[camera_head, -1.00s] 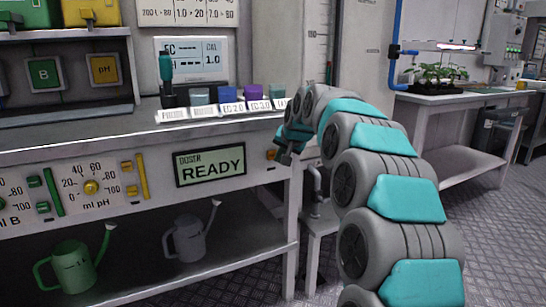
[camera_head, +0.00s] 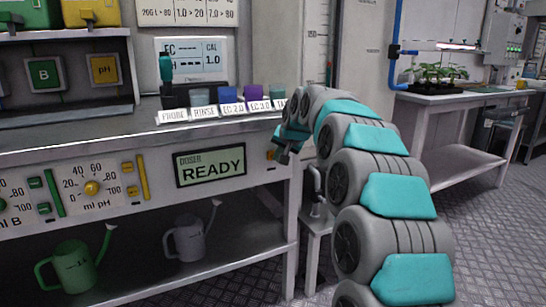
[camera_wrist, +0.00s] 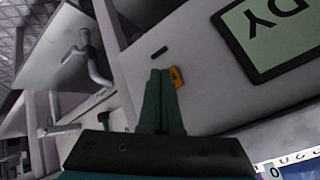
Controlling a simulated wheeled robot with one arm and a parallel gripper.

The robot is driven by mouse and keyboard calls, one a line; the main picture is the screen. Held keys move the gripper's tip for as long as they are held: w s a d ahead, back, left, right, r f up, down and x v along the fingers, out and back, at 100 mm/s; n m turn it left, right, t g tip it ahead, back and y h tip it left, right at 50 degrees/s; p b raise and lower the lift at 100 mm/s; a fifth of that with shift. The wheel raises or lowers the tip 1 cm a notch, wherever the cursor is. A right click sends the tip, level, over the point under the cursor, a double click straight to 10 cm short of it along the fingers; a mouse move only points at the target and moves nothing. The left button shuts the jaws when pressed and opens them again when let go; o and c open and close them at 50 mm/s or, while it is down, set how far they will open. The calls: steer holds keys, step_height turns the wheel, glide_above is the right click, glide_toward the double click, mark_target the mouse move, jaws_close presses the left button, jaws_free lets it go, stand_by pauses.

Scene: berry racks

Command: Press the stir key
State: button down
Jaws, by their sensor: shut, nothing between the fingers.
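An orange key (camera_head: 271,154) sits on the pale front panel of the bench, right of the READY display. It also shows in the wrist view (camera_wrist: 176,77), with a small dark label beside it that I cannot read; I cannot confirm from lettering that it is the stir key. My gripper (camera_head: 283,158) is in front of the panel just right of the key. In the wrist view my gripper (camera_wrist: 161,73) is shut and empty, its fingertips beside the key and partly covering it. I cannot tell whether they touch it.
The doser display (camera_head: 210,165) reads READY. A row of labelled cups, one a purple cup (camera_head: 257,98), stands on the bench above. A grey watering can (camera_head: 187,240) and a green one (camera_head: 75,265) stand on the shelf below. A small side stand with a tap (camera_head: 317,190) is close under my arm.

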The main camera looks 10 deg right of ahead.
steer(key=shift+w+a, duration=0.1)
steer(key=shift+w, duration=0.25)
stand_by(0.3)
stand_by(0.4)
steer(key=shift+s+d+f, duration=0.1)
steer(key=shift+s+d, duration=0.2)
steer(key=shift+s, duration=0.55)
steer(key=shift+s+d+b, duration=0.25)
steer(key=shift+s+b, duration=0.05)
steer(key=shift+s, duration=0.5)
steer(key=shift+s+d+b, duration=0.25)
steer(key=shift+s, duration=0.55)
steer(key=shift+s+d+b, duration=0.25)
steer(key=shift+s+b, duration=0.05)
steer(key=shift+s, duration=0.5)
